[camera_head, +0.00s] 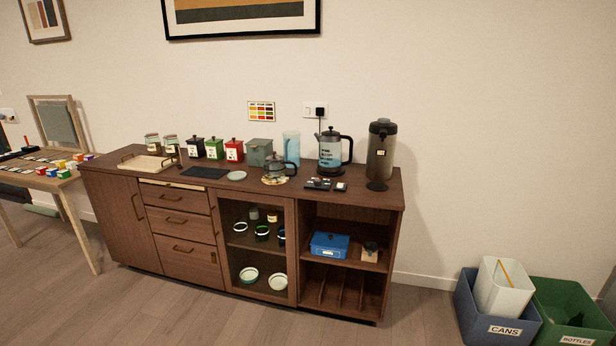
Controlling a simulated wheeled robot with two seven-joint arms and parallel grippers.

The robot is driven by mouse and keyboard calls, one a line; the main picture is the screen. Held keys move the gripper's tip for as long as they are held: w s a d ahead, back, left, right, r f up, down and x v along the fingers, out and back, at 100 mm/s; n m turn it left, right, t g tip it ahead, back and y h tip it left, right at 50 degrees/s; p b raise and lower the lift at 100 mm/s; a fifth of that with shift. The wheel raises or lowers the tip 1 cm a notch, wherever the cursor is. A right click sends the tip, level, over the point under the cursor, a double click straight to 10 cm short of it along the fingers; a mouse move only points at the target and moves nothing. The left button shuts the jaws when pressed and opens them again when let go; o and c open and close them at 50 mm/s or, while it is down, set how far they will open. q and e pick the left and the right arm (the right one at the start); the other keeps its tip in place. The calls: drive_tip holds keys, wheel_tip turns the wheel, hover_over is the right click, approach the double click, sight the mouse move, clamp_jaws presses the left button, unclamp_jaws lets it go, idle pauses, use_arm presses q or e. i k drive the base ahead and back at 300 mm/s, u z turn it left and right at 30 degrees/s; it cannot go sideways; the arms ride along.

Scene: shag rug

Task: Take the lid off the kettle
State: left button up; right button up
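The kettle (330,154) stands upright near the right end of the wooden sideboard (384,184). It has a clear body with bluish contents, a black handle on its right side and a dark base. Its black lid (330,132) sits on top. A cord runs up behind it to a wall socket. Neither of my grippers is in view.
A tall dark dispenser (381,152) stands right of the kettle. A dark teapot (275,166) and a blue-tinted pitcher (291,147) stand to its left. Small dark items (318,184) lie in front. Bins (497,318) stand on the floor at right; open floor lies before the sideboard.

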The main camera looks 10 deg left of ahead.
sight(330, 133)
drive_tip(key=i, duration=0.35)
drive_tip(key=u, duration=2.4)
drive_tip(key=i, duration=2.1)
drive_tip(key=z, duration=2.2)
